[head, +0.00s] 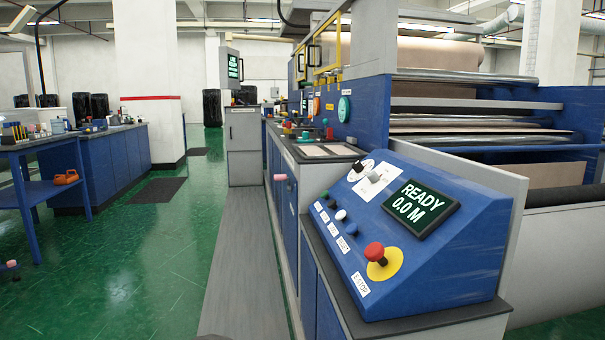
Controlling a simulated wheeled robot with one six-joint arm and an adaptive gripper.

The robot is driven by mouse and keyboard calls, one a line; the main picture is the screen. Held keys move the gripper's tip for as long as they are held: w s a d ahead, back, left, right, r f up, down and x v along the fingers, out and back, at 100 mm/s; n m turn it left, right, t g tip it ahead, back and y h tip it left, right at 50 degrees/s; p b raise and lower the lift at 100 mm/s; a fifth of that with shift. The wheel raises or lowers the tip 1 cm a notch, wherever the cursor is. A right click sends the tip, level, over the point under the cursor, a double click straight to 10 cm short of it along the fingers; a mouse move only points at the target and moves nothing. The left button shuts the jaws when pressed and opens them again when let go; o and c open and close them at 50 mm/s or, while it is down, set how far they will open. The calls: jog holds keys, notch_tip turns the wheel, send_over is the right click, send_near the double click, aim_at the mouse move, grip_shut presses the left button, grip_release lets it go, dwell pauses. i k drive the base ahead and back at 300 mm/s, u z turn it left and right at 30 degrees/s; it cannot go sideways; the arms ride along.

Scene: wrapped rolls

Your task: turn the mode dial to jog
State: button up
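A blue sloped control console (440,258) stands at the front right. A display (421,208) on the console reads "READY 0.0 M". My gripper is not in view.
Several small labelled buttons (341,215) run down the console's left side. A red mushroom button (375,251) on a yellow disc sits near its front, labelled E-STOP. Open green floor (150,260) lies left of a grey floor strip (237,270). Blue benches (95,165) stand at left.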

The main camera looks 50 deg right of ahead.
aim_at(373, 176)
jog(key=i, duration=2.9)
jog(key=z, duration=4.2)
jog(key=i, duration=1)
